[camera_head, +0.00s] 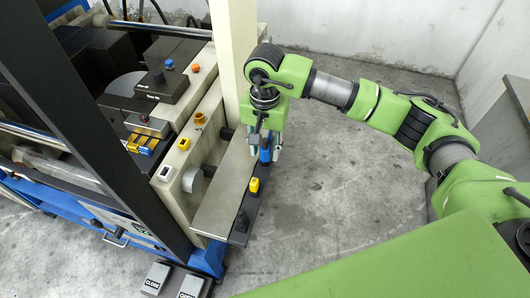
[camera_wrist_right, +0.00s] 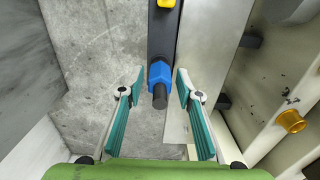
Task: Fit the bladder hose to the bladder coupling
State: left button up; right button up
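A blue-collared fitting with a black end (camera_wrist_right: 159,77) stands on a dark strip beside the press; I cannot tell for sure whether it is the bladder hose. In the head view its blue part (camera_head: 265,154) shows under my right gripper (camera_head: 266,143). In the right wrist view my right gripper (camera_wrist_right: 153,95) is open, with its green-padded fingers on either side of the fitting and gaps to both. A yellow-collared fitting (camera_head: 254,186) sits further along the strip. Yellow ports (camera_head: 200,119) show on the press side; which part is the bladder coupling is unclear. My left gripper is not in view.
The beige press wall (camera_head: 208,105) and a flat metal ledge (camera_head: 222,195) stand close beside the strip. A tall beige post (camera_head: 233,50) rises behind. The grey floor (camera_head: 335,190) to the right is clear.

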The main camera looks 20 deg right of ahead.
aim_at(265, 138)
jog(key=shift+c, duration=0.3)
grip_shut()
jog(key=shift+r, duration=0.1)
jog(key=shift+r, duration=0.1)
jog(key=shift+r+p, duration=1)
jog(key=shift+r, duration=1.35)
jog(key=c, duration=0.5)
grip_release()
jog(key=shift+c, duration=0.2)
grip_shut()
